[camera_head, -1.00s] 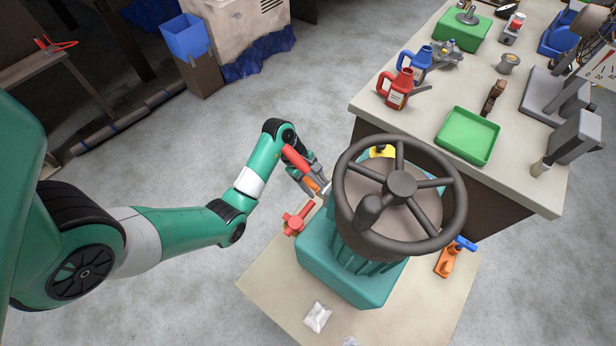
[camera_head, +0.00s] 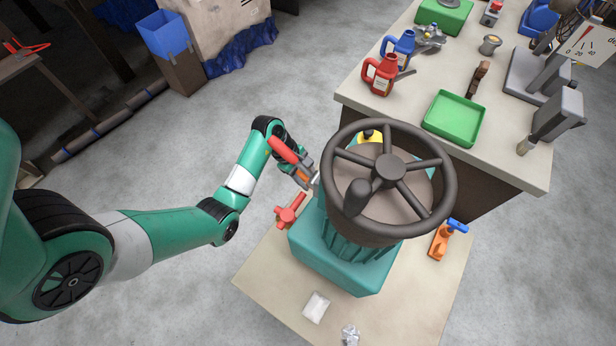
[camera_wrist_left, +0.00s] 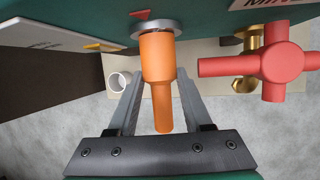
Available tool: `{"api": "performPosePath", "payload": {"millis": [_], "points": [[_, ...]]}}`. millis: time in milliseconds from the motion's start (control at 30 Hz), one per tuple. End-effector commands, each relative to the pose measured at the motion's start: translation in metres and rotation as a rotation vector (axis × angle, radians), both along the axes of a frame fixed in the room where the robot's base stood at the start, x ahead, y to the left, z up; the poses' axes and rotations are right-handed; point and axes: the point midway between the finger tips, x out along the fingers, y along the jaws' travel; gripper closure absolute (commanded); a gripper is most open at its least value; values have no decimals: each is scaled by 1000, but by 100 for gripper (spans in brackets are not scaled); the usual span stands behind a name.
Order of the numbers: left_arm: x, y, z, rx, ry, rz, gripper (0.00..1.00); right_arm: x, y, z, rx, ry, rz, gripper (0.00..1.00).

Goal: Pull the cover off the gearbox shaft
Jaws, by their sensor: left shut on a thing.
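The orange cover (camera_wrist_left: 158,68) is a stepped cylinder on the side of the teal gearbox (camera_head: 345,262). In the left wrist view its wide end meets a grey metal collar (camera_wrist_left: 157,28) on the housing, with no clear gap. My left gripper (camera_wrist_left: 158,88) is shut on the cover, one finger on each side. In the head view my left gripper (camera_head: 309,181) is at the left side of the gearbox, and only a bit of orange shows there. The shaft itself is hidden. My right gripper is in neither view.
A red valve handle (camera_wrist_left: 283,64) sits close beside the cover. A large dark handwheel (camera_head: 390,167) tops the gearbox. An orange tool with a blue handle (camera_head: 442,240) and a white packet (camera_head: 316,307) lie on its bench (camera_head: 262,282). A workbench (camera_head: 520,178) stands behind.

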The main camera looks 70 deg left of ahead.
Motion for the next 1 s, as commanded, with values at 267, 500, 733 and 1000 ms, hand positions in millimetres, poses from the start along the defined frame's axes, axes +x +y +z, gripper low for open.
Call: {"api": "performPosePath", "payload": {"millis": [267,500,733,1000], "points": [[-7,11,1,1,0,2,100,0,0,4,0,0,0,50],[-14,21,1,1,0,2,100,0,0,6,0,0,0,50],[-19,30,1,1,0,2,100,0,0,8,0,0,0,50],[-27,40,0,1,0,2,100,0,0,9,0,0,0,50]]}}
